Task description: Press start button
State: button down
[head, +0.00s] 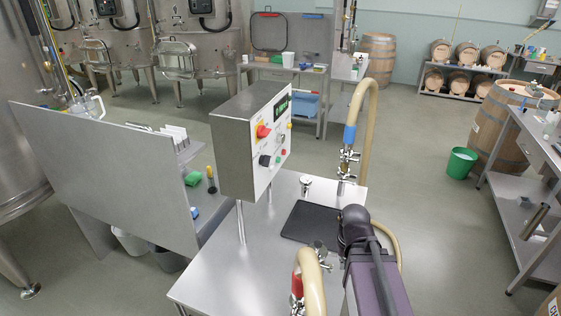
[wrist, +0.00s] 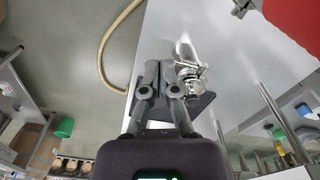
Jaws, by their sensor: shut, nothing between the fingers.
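The steel control box (head: 245,140) stands on posts above the steel table in the head view. Its panel has a green-lit display (head: 282,107), a red-and-yellow switch (head: 262,131), a black knob (head: 265,160) and small red and green buttons (head: 281,156) at the lower right. The labels are too small to read. My gripper (wrist: 162,66) is shut and empty in the wrist view, over the table area. Its fingers cannot be made out in the head view, where my arm is right of the box, apart from it. The wrist view does not clearly show the buttons.
The steel table (head: 215,265) holds a black mat (head: 312,222) and hoses with chrome fittings (head: 347,160). A chrome fitting (wrist: 190,75) appears beside my fingers. A grey partition (head: 110,165) stands left. A large red thing (wrist: 298,20) fills the wrist view's upper right corner.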

aim_at(278, 160)
dwell(0.8)
jog(key=w+a+r+m+t+y+b, duration=0.1)
jog(key=w+a+t+y, duration=0.25)
jog(key=w, duration=0.55)
jog(key=w+a+r+t+y+b, duration=0.1)
jog(key=w+a+t+y+b, duration=0.3)
jog(key=w, duration=0.6)
jog(key=w+r+m+t, duration=0.2)
jog(key=w+r+t, duration=0.1)
jog(key=w, duration=0.5)
jog(key=w+r+m+t, duration=0.3)
jog(key=w+r, duration=0.1)
jog(key=w, duration=0.3)
jog(key=shift+w+a+r+m+h, duration=0.2)
jog(key=shift+w+a+m+h, duration=0.15)
jog(key=shift+w+a, duration=0.1)
jog(key=shift+a, duration=0.15)
jog(key=w+a, duration=0.3)
jog(key=a, duration=0.5)
jog(key=shift+a, duration=0.2)
jog(key=shift+w+a, duration=0.1)
jog(key=shift+a, duration=0.1)
